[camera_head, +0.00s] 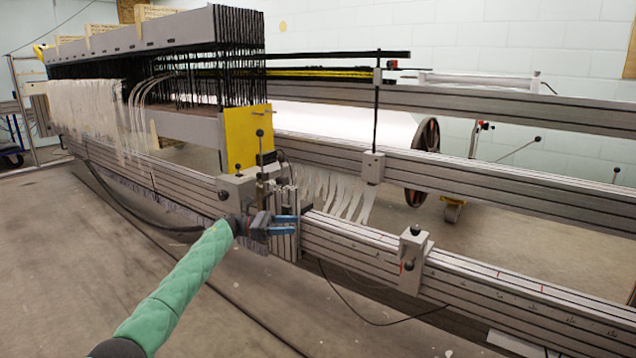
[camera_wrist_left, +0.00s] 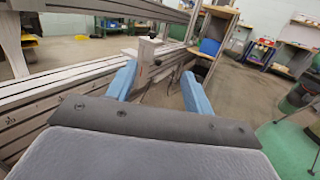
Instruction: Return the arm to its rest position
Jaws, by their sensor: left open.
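My left gripper (camera_head: 284,224) is in front of the loom's front rail, by the clamp bracket near the yellow plate. Its arm, in a green quilted sleeve, comes in from the lower left. Its two blue fingers are apart with nothing between them; the left wrist view also shows the open gripper (camera_wrist_left: 160,88). In that view the fingers point along the rail toward a pale block. I cannot tell whether the gripper touches the bracket. My right gripper is not in view.
The long grey loom rail (camera_head: 470,285) runs to the lower right, with a knobbed block (camera_head: 412,255) on it. The yellow plate (camera_head: 248,137) and black heddle frames stand behind the gripper. A black cable lies below the rail. The floor at the lower left is clear.

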